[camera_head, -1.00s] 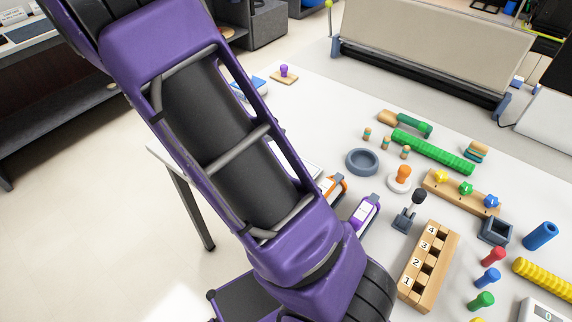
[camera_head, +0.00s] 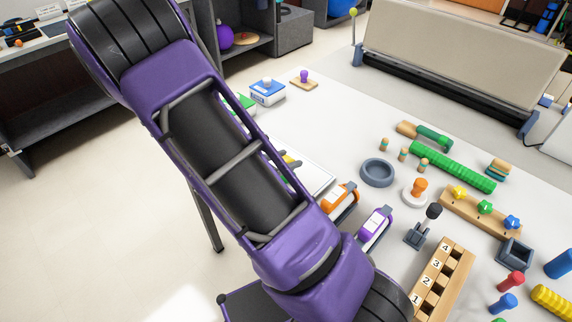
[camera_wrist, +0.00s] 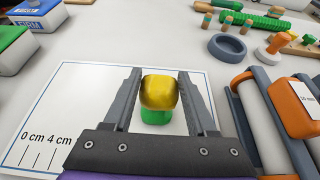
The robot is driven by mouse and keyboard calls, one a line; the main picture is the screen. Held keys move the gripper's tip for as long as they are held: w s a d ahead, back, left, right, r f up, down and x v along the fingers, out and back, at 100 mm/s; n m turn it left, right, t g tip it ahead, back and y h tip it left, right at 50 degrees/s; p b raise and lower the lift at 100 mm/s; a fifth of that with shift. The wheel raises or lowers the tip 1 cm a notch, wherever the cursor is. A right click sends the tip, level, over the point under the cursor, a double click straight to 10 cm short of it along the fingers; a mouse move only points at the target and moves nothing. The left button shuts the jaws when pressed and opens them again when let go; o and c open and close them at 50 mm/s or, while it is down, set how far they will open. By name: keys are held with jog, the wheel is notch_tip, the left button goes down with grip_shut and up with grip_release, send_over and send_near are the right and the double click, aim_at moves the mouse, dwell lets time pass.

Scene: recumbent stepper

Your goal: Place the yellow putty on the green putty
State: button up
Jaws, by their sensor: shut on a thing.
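The yellow putty (camera_wrist: 159,92) is a rounded block between the two fingers of my gripper (camera_wrist: 158,78) in the wrist view, and the gripper is shut on it. The green putty (camera_wrist: 156,117) shows just below the yellow one in that view, mostly covered by it. The two look lined up, but I cannot tell whether they touch. Both are over a white mat (camera_wrist: 82,85) with a blue border and a centimetre scale. In the head view my arm hides the gripper, and a small yellow patch (camera_head: 291,160) shows beside the arm over the mat.
Boxes with blue (camera_wrist: 33,12) and green lids, one marked FIRM, stand beyond the mat at left. An orange-ended device (camera_wrist: 290,105) and a purple one (camera_head: 374,228) are close at right. A grey ring (camera_head: 378,172), pegs and a numbered wooden block (camera_head: 443,278) lie farther right.

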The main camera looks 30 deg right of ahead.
jog(key=shift+f, duration=0.6)
jog(key=shift+f+b, duration=0.35)
jog(key=o, duration=1.4)
jog(key=shift+c, duration=0.2)
jog(key=shift+r+p, duration=0.5)
jog(key=p+v, duration=0.1)
jog(key=v, duration=1.1)
jog(key=shift+f, duration=0.2)
